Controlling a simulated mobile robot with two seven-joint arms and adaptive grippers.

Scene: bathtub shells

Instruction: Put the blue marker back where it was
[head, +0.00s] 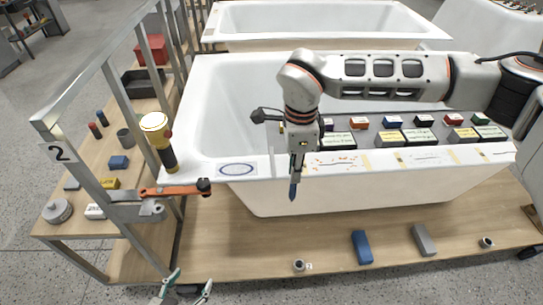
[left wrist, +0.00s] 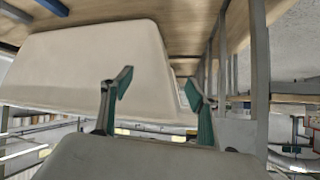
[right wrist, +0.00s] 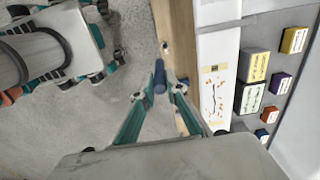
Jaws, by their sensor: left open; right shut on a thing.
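The blue marker (head: 293,191) hangs upright, tip end down, from my right gripper (head: 297,160), which is shut on it in front of the tub's near rim. In the right wrist view the marker (right wrist: 160,76) sits between the fingertips, above the floor beside the wooden platform. My left gripper (head: 182,288) is low at the bottom edge of the head view, open and empty. In the left wrist view its fingers (left wrist: 158,88) are apart, with the side of the tub beyond. I cannot tell which spot the marker came from.
The white bathtub (head: 225,100) stands on a wooden platform (head: 330,232). A grey tray (head: 372,130) with small coloured boxes lies along it. The platform holds a small grey cup (head: 299,265), a blue block (head: 361,247) and a grey block (head: 424,240). A railed shelf (head: 90,235) stands left.

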